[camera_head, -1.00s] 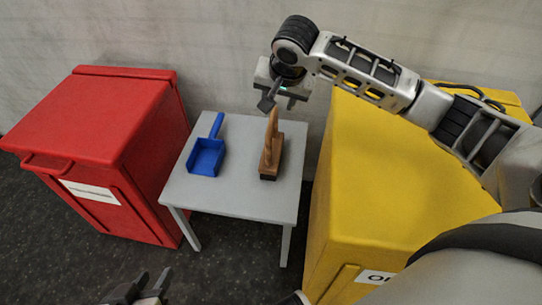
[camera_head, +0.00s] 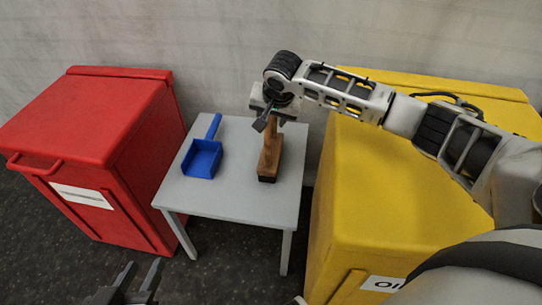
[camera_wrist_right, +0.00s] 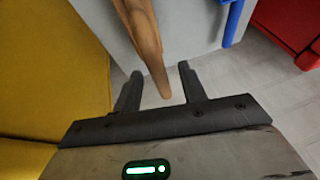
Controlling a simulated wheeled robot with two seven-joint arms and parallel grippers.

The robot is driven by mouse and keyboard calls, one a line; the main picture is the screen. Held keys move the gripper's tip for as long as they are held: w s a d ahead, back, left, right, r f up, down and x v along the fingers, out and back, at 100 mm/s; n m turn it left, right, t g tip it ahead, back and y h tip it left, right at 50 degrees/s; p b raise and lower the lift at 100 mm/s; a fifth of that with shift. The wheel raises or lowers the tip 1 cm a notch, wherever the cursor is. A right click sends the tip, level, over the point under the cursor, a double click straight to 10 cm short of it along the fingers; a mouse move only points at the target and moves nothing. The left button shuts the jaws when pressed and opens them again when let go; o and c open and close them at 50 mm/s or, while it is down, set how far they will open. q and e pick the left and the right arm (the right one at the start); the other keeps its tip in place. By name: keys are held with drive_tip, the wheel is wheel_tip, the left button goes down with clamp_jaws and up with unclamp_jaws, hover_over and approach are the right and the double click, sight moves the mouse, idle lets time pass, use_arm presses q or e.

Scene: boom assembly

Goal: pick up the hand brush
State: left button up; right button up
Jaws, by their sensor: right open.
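The wooden hand brush (camera_head: 269,160) stands on the right part of the small grey table (camera_head: 229,198). My right gripper (camera_head: 266,120) is open at the far end of its handle. In the right wrist view, the brush handle (camera_wrist_right: 142,35) runs down between the two spread fingers (camera_wrist_right: 160,70), and its tip lies in the gap with space on either side. The brush's lower part is cut off there. My left gripper (camera_head: 136,276) is open and empty at the bottom edge of the head view, well away from the table.
A blue dustpan (camera_head: 202,158) lies on the table's left half, left of the brush. A red bin (camera_head: 85,130) stands left of the table. A yellow bin (camera_head: 390,195) stands close on the right, under my right arm. A wall is behind.

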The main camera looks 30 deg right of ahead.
clamp_jaws()
idle(1.2)
drive_tip(key=shift+r, duration=0.1)
